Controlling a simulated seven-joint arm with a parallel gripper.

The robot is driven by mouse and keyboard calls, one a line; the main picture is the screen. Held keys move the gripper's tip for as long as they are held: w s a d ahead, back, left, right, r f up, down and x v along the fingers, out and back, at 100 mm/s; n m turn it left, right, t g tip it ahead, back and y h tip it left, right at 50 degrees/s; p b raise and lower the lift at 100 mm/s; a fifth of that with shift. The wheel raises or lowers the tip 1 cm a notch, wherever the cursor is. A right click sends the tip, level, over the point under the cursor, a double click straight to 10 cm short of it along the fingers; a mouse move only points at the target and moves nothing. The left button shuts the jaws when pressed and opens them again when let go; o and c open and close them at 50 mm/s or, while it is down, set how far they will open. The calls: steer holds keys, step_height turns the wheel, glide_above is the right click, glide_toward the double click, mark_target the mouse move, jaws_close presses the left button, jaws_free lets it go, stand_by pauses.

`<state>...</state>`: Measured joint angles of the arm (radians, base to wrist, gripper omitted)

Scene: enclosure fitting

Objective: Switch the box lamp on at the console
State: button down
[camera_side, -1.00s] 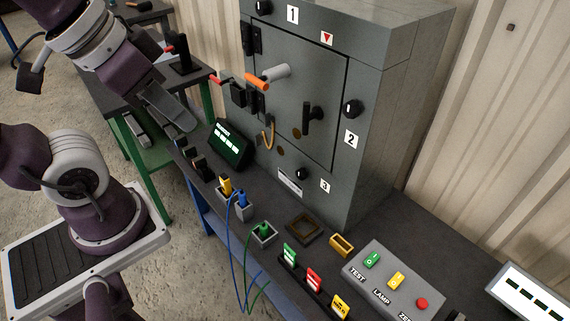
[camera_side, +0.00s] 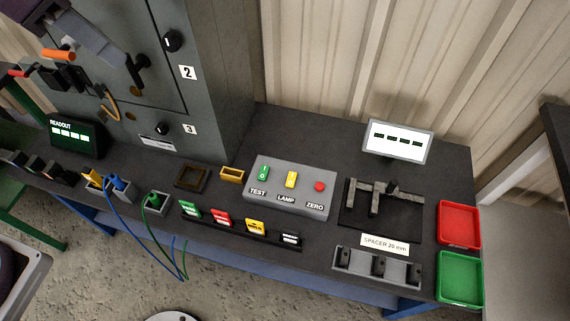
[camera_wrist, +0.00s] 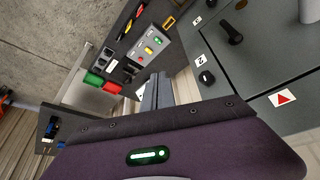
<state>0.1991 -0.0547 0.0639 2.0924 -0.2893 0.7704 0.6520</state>
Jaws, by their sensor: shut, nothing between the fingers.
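The grey console (camera_side: 290,200) stands on the bench right of the cabinet. It carries a green TEST switch (camera_side: 263,173), a yellow LAMP switch (camera_side: 291,180) and a red ZERO button (camera_side: 319,187). I cannot tell which way the yellow switch is set. My gripper (camera_side: 118,58) is shut and empty, in front of the cabinet door at the upper left, well apart from the console. In the wrist view my gripper (camera_wrist: 157,88) points past the cabinet, with the console (camera_wrist: 163,50) and its yellow switch (camera_wrist: 149,50) beyond the fingertips.
The grey cabinet (camera_side: 215,90) has protruding knobs and handles. A row of coloured tags (camera_side: 220,218) stands before the console. Blue and green cables hang over the front edge. A white display (camera_side: 398,142), a spacer rack (camera_side: 380,268) and red and green trays (camera_side: 459,225) lie to the right.

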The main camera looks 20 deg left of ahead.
steer(key=w+d+f+m+g, duration=0.1)
steer(key=w+d+f+m, duration=0.3)
steer(key=w+d+f, duration=0.3)
steer(key=w+d+f+m, duration=0.2)
steer(key=d+f, duration=0.1)
steer(key=f, duration=0.5)
steer(key=w+d+f+m+g, duration=0.1)
steer(key=w+d+f+m, duration=0.1)
steer(key=f, duration=0.6)
steer(key=w+d+f+m, duration=0.3)
steer(key=d+f, duration=0.2)
steer(key=f, duration=0.3)
steer(key=shift+w+d+g, duration=0.35)
steer(key=shift+d+g, duration=0.05)
steer(key=shift+f+h, duration=0.15)
steer(key=shift+h, duration=0.15)
glide_above(293, 176)
steer(key=a, duration=0.1)
steer(key=f, duration=1.2)
steer(key=shift+s+a, duration=0.15)
steer(key=shift+s, duration=0.1)
steer(key=shift+w+f, duration=0.15)
steer(key=shift+f, duration=0.5)
